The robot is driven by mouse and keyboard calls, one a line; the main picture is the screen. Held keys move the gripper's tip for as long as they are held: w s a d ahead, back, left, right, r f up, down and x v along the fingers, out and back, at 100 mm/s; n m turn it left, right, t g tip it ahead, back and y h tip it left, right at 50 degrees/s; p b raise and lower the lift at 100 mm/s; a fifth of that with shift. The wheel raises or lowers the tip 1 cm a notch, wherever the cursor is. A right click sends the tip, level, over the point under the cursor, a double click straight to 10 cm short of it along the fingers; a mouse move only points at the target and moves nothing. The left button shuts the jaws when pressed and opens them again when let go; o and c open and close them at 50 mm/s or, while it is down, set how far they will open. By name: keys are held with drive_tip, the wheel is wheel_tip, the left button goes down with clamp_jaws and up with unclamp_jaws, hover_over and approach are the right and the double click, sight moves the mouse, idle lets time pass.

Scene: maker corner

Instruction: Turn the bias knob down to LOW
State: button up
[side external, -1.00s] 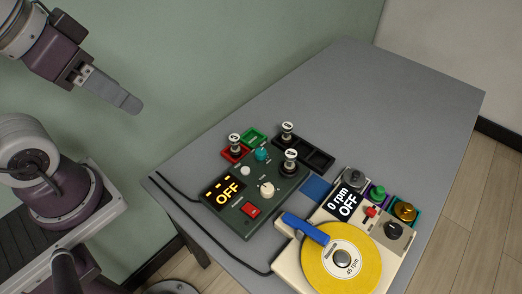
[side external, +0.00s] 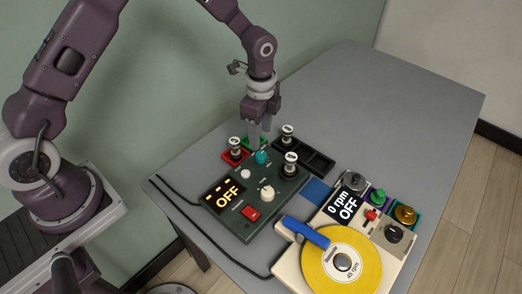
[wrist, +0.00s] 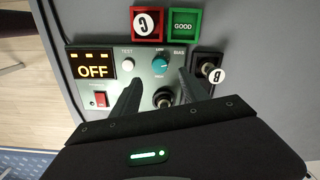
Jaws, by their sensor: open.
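The teal bias knob (side external: 262,157) sits on the dark green tester box (side external: 236,232), near its back edge. In the wrist view the knob (wrist: 160,66) shows between a small LOW label above and another small label below, with BIAS to its right. Its exact pointer direction is too small to tell. My gripper (side external: 261,132) points down just above and behind the knob in the side view. In the wrist view its two fingers (wrist: 160,77) stand apart on either side of the knob, with nothing between them that they clearly touch. The box display (wrist: 93,66) reads OFF.
A labelled tube (side external: 235,149) stands in a red tray beside a green GOOD tray (wrist: 183,24). Another tube (side external: 288,134) stands in a black tray, and a third (side external: 291,163) on the box. A cream turntable (side external: 290,265) stands right. The table's back is clear.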

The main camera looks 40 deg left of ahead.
sight(261, 154)
wheel_tip(261, 154, down, 8)
drive_tip(key=shift+r, duration=0.15)
clamp_jaws()
